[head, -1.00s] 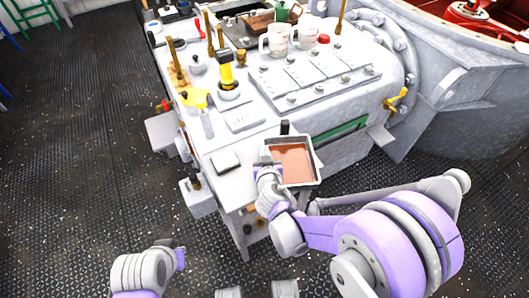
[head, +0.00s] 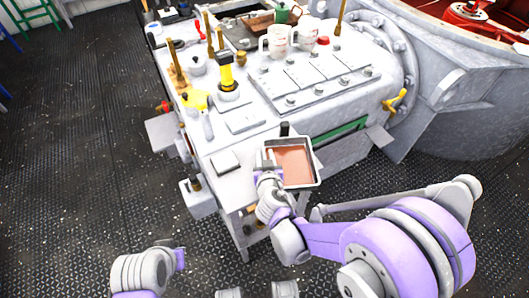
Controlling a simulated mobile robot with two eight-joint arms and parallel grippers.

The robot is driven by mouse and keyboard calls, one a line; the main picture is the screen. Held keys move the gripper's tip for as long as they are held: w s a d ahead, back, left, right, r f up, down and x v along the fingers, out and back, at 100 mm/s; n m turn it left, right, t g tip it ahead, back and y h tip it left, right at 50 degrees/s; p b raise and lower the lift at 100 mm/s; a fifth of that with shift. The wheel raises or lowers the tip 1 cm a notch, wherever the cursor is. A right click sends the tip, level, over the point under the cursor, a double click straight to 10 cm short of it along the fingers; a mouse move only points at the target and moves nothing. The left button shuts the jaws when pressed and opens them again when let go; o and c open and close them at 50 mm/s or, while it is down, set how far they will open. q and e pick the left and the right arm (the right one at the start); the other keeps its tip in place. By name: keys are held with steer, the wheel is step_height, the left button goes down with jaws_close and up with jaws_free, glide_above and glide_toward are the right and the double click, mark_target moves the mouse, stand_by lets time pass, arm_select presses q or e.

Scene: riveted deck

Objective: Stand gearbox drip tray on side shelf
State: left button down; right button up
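The gearbox drip tray (head: 319,171) is a shallow, light grey rectangular tray with a reddish-brown inside. It is level, at the near right corner of the grey gearbox housing. My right gripper (head: 266,158) is at the tray's left rim, seemingly touching it. Its fingers are too small and too merged with the rim to show whether they grip it. What lies under the tray is hidden. My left gripper (head: 179,258) is low at the bottom left, away from the tray, and its fingers are not clear. A small grey shelf (head: 160,134) juts from the housing's left side; another plate (head: 380,138) juts at the right.
A dark post (head: 284,129) stands just behind the tray.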

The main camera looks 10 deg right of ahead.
steer(key=p+v, duration=0.1)
steer(key=v, duration=0.9)
steer(key=shift+s+r+p, duration=0.1)
steer(key=shift+r+p, duration=0.05)
steer(key=shift+p, duration=0.2)
steer(key=s+d+m+g+h, duration=0.1)
steer(key=s+d+g+h, duration=0.1)
steer(key=s+d+g, duration=0.65)
steer(key=s+d+n+y, duration=0.1)
steer(key=s+d+y, duration=0.1)
steer(key=s, duration=0.6)
steer(key=shift+s+y, duration=0.25)
steer(key=shift+y, duration=0.15)
steer(key=shift+d, duration=0.1)
